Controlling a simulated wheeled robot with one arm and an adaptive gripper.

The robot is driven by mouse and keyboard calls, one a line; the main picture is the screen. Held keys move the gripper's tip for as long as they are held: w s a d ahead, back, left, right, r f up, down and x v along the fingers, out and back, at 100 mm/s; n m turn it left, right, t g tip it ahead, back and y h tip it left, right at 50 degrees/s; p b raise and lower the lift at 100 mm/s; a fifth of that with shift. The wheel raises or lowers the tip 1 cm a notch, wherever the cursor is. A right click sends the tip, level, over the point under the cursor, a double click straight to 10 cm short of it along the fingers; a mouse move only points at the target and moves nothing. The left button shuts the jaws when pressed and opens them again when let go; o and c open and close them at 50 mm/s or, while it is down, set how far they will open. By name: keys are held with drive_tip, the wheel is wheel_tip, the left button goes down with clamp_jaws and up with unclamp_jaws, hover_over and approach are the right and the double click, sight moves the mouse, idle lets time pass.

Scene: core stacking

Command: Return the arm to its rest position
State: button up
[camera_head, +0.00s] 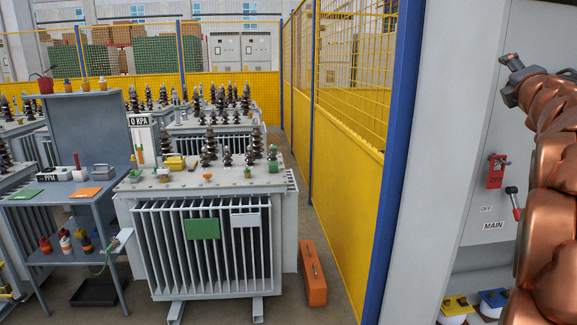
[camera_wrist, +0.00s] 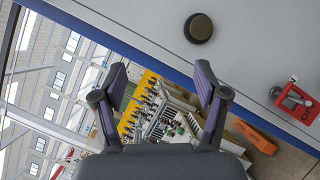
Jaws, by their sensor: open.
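My copper arm (camera_head: 552,190) is bent upward along the right edge of the head view, in front of the grey cabinet. My gripper (camera_wrist: 161,70) shows in the wrist view with its two dark fingers spread wide apart. Nothing is between the fingers, and they touch nothing. The rest of the arm is cut off by the picture edge.
The grey cabinet (camera_head: 449,130) has a red switch (camera_head: 496,171) and a red-handled MAIN lever (camera_head: 514,203) close to my arm. A yellow fence (camera_head: 335,160) stands left of it. A transformer (camera_head: 165,185), an orange toolbox (camera_head: 313,275) and a tool cart (camera_head: 80,200) stand farther left.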

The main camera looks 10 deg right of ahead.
drive_tip(key=s+a+f+m+g+y+p, duration=0.1)
drive_tip(key=s+a+f+m+g, duration=0.4)
drive_tip(key=f, duration=0.5)
drive_tip(key=s+a+f+m+g+y+p, duration=0.1)
drive_tip(key=s+a+f+m+g, duration=0.25)
drive_tip(key=a+f+m, duration=0.45)
drive_tip(key=s+a+f+m+g+y+p, duration=0.1)
drive_tip(key=s+a+f+m+g, duration=0.3)
drive_tip(key=f, duration=0.8)
drive_tip(key=s+a+f+g+y, duration=0.2)
drive_tip(key=s+a+f, duration=0.2)
drive_tip(key=s+a, duration=0.2)
drive_tip(key=s+a+f+m+g+y+p, duration=0.1)
drive_tip(key=s+a+f+g+y, duration=0.1)
drive_tip(key=s+a+f, duration=0.2)
drive_tip(key=s+a+f+g+y, duration=0.2)
drive_tip(key=s+a+f, duration=0.3)
drive_tip(key=s+a, duration=0.5)
drive_tip(key=s+g, duration=0.1)
drive_tip(key=s, duration=0.3)
drive_tip(key=shift+a, duration=0.15)
drive_tip(key=shift+s, duration=0.1)
idle(2.3)
